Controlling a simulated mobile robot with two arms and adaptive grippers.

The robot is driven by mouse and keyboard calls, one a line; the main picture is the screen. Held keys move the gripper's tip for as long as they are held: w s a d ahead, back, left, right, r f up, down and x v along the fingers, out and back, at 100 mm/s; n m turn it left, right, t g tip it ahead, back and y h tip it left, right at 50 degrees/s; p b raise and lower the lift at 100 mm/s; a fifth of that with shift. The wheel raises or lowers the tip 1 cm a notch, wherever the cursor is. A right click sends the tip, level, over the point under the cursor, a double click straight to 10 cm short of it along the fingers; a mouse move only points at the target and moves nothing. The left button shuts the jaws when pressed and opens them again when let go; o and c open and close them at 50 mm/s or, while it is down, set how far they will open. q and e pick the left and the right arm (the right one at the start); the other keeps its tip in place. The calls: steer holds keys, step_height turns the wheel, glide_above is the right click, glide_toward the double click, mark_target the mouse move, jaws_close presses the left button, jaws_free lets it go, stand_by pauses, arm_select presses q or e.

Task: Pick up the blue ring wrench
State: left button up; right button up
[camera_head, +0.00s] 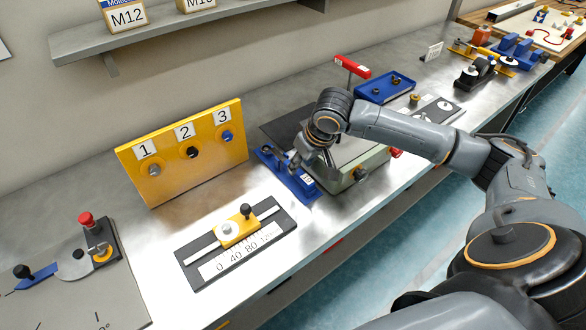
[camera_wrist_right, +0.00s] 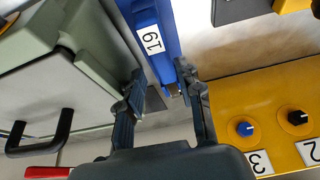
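The blue ring wrench (camera_head: 305,188) lies on the metal bench, between the yellow numbered panel and a grey-green box. In the right wrist view the wrench (camera_wrist_right: 155,45) is a long blue bar with a white label reading 19. My right gripper (camera_head: 299,160) is over the wrench and hides part of it. In the right wrist view my right gripper (camera_wrist_right: 161,85) is open, one finger on each side of the wrench's line, with a gap left between them. I cannot tell how far the fingertips are above it. My left gripper is not in view.
The yellow panel (camera_head: 181,180) with knobs 1, 2 and 3 stands close on the left. The grey-green box (camera_head: 372,166), with a dark handle (camera_wrist_right: 38,140) in the wrist view, stands close on the right. A slider gauge (camera_head: 195,268) lies in front.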

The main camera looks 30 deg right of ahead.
mark_target(285, 164)
steer(key=x, duration=0.3)
steer(key=shift+a+f+p, duration=0.15)
steer(key=shift+f+p, duration=0.15)
steer(key=shift+f, duration=0.1)
steer(key=shift+w+f, duration=0.25)
steer(key=shift+f, duration=0.2)
jaws_close()
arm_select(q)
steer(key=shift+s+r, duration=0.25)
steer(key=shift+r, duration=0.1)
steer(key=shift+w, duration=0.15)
arm_select(e)
steer(key=shift+r, duration=0.1)
